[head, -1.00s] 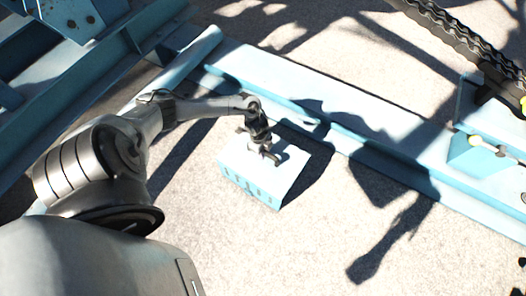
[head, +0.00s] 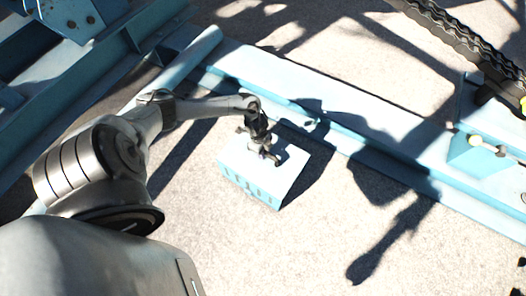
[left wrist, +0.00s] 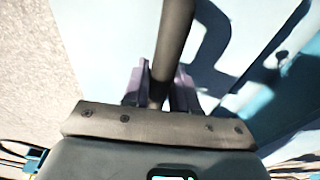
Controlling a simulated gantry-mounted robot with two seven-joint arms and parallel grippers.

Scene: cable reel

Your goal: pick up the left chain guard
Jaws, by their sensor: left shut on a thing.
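The left chain guard is a pale blue box (head: 285,178) with a row of slots along its near side, below the middle of the head view. My left gripper (head: 267,153) is over its top, shut on its handle. In the left wrist view the dark round handle bar (left wrist: 173,45) runs between the two fingers (left wrist: 160,88), over the guard's pale blue top (left wrist: 105,45). The fingertips are partly hidden behind the bar and the gripper body. The guard appears to sit on the ground beside the long beam; I cannot tell any small lift. My right gripper is out of view.
A long pale blue steel beam (head: 360,112) runs diagonally behind the guard. Blue framework (head: 85,75) stands at upper left. A chain (head: 455,35) and a blue bracket (head: 475,152) are at the right. Open concrete (head: 310,250) lies in front of the guard.

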